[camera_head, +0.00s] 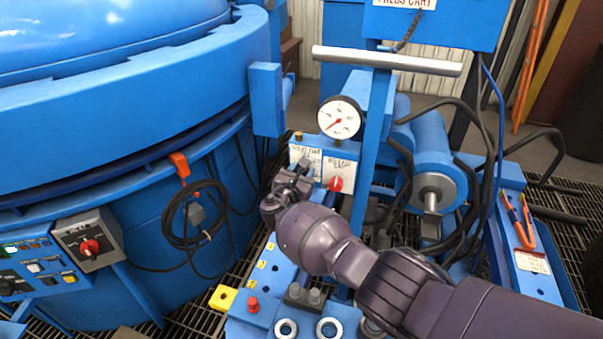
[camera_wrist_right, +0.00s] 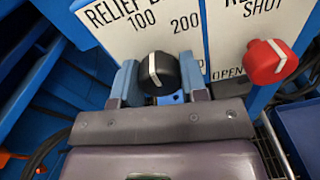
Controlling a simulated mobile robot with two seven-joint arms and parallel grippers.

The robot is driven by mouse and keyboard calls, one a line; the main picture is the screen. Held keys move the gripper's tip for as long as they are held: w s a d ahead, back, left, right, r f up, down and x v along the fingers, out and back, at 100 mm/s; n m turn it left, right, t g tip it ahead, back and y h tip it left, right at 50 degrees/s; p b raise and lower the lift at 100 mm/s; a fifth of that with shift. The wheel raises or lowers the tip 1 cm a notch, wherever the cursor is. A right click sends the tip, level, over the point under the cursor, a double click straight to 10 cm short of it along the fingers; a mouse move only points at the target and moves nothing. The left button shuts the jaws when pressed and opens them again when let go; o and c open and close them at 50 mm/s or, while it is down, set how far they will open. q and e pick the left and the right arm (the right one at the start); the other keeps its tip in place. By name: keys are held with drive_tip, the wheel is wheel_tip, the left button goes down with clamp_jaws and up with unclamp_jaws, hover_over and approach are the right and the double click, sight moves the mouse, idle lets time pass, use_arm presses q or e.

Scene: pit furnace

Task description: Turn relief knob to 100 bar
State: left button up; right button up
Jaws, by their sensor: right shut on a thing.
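The black relief knob (camera_wrist_right: 166,71) sits between the two fingers of my right gripper (camera_wrist_right: 157,80) in the right wrist view, and the gripper is shut on it. The knob's white pointer line points up and slightly left, roughly toward the printed 100 on the white relief label (camera_wrist_right: 118,25). The 200 mark is to the right. In the head view my right gripper (camera_head: 296,180) is at the panel's left half and mostly hides the knob. The round gauge (camera_head: 340,117) stands above the panel with a red needle pointing lower left. My left gripper is not in view.
A blue post (camera_head: 371,150) with a grey crossbar (camera_head: 386,60) stands right of the panel. Hoses and a blue cylinder (camera_head: 430,150) crowd the right; the large furnace (camera_head: 110,110) fills the left.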

drive_tip(key=shift+r, duration=0.1)
idle(0.4)
drive_tip(key=o, duration=0.9)
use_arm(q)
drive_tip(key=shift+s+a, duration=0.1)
use_arm(e)
drive_tip(key=shift+s, duration=0.1)
